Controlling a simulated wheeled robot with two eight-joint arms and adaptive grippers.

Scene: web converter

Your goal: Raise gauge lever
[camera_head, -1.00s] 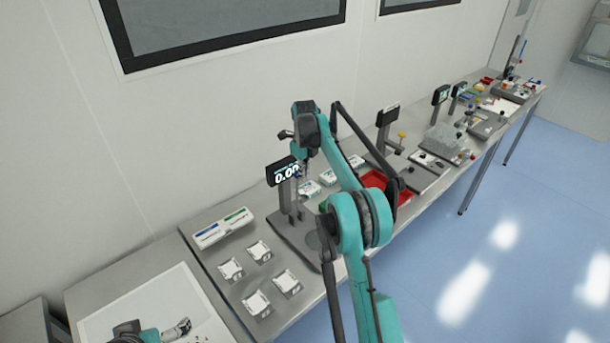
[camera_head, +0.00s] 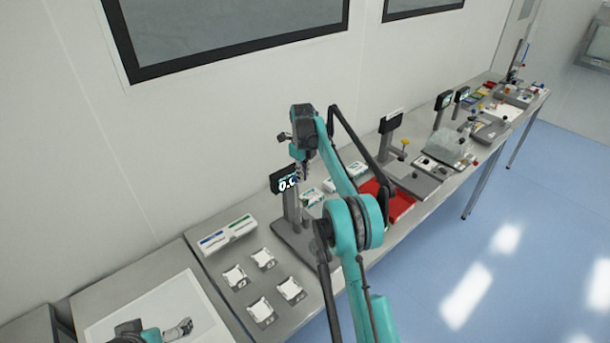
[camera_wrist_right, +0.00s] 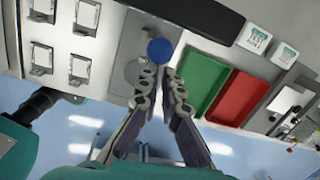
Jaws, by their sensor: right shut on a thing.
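The gauge stands on a grey base (camera_head: 283,234) on the bench, with a dark display (camera_head: 283,181) on a post. The lit digits are partly covered by my right gripper. A blue round knob of the gauge lever (camera_wrist_right: 159,50) shows at the fingertips in the right wrist view. My right gripper (camera_wrist_right: 161,72) is shut on the lever at this knob; in the head view the gripper (camera_head: 300,175) is beside the display. The rest of the lever is mostly hidden. My left gripper (camera_head: 182,328) is small at the lower left, above a white sheet, its jaws unclear.
Several white sample cards (camera_head: 263,258) lie left of the gauge, near a long white box (camera_head: 228,236) with blue and green marks. A green tray (camera_wrist_right: 203,82) and a red tray (camera_wrist_right: 237,97) lie right of it. More instruments (camera_head: 389,125) line the bench farther right.

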